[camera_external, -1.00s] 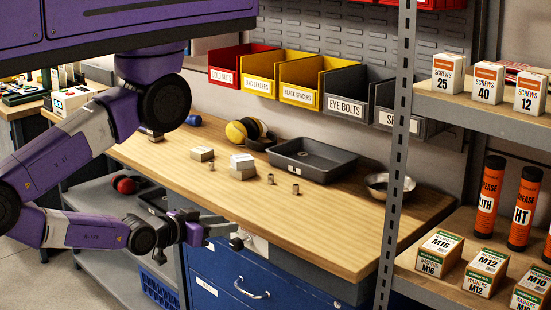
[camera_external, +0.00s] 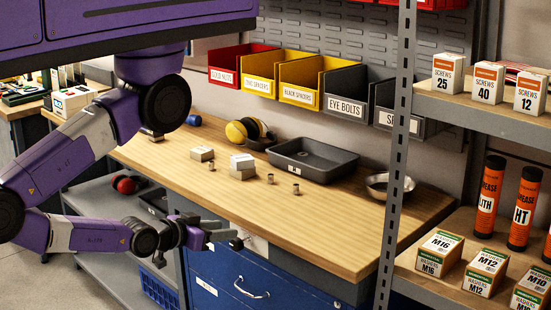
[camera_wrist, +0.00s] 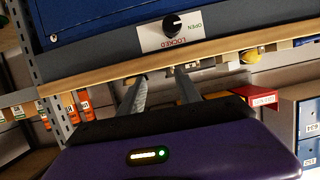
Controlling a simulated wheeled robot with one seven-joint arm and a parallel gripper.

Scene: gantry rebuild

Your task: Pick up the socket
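Two small metal cylinders that look like sockets stand upright on the wooden bench top (camera_external: 330,220), one on the left (camera_external: 270,178) and one to its right (camera_external: 296,189). A similar small piece (camera_external: 211,165) stands farther left by the boxes. They are too small to tell apart by size. My gripper (camera_external: 224,236) is low at the bench's front edge, in front of the blue cabinet and apart from the sockets. In the wrist view my gripper (camera_wrist: 160,76) has its two fingers apart with nothing between them. I make out no socket in that view.
Small boxes (camera_external: 242,165) and a dark grey tray (camera_external: 314,166) are on the bench behind the cylinders. A metal bowl (camera_external: 376,188) is at right, near a shelf post (camera_external: 396,160). A lock plate (camera_wrist: 170,32) is on the cabinet front. The bench's front middle is clear.

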